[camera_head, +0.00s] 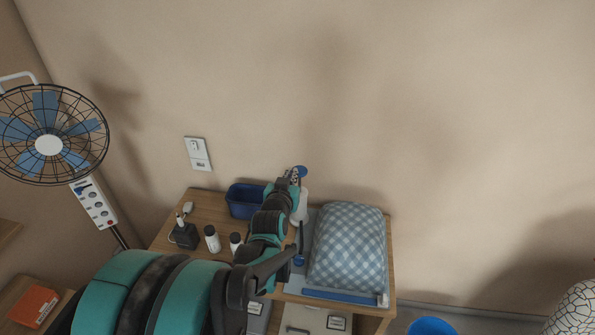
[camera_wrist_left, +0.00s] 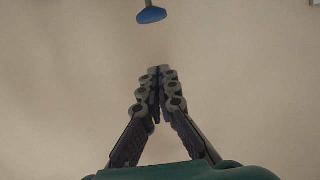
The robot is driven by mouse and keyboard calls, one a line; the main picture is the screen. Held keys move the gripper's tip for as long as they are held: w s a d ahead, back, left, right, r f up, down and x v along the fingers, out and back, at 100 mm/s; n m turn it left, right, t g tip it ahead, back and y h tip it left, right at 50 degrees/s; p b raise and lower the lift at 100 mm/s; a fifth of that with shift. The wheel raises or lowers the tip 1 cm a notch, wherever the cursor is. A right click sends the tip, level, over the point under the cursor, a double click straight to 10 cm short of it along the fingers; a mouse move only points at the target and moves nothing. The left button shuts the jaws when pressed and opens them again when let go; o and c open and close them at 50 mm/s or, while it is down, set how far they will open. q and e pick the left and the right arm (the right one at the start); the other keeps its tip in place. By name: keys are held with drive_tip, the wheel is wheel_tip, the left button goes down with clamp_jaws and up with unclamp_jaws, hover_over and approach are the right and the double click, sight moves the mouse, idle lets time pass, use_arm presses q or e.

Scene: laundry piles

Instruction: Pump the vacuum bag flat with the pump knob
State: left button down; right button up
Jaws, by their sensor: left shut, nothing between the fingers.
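The vacuum bag (camera_head: 348,245) is a puffed-up, blue-and-white checked bundle on the right part of the wooden cabinet top. The blue pump knob (camera_head: 300,171) shows just beyond my left gripper (camera_head: 293,176) in the head view, above a whitish pump body (camera_head: 302,205) that my arm partly hides. In the left wrist view the knob (camera_wrist_left: 151,14) is at the top edge, apart from the fingertips. My left gripper (camera_wrist_left: 160,72) is shut with its fingertips together and nothing between them. My right gripper is out of view.
A dark blue bin (camera_head: 243,201), small bottles (camera_head: 212,239) and a dark charger-like box (camera_head: 184,235) stand left of my arm. A fan (camera_head: 48,140) stands at the far left. The wall behind the cabinet is bare except for a socket (camera_head: 198,154).

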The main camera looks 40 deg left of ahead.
use_arm(q)
drive_tip(key=b, duration=0.3)
hover_over(300, 180)
drive_tip(key=s, duration=0.2)
drive_tip(key=f, duration=0.2)
drive_tip(key=shift+d+f, duration=0.3)
drive_tip(key=shift+f, duration=0.05)
drive_tip(key=shift+s+d+f+b, duration=0.1)
drive_tip(key=shift+f+b, duration=0.4)
drive_tip(key=shift+f, duration=1.35)
wheel_tip(300, 180, down, 8)
drive_tip(key=b, duration=0.6)
drive_tip(key=shift+f+b, duration=0.2)
drive_tip(key=shift+b, duration=0.2)
drive_tip(key=shift+s+r, duration=0.1)
drive_tip(key=shift+r, duration=0.05)
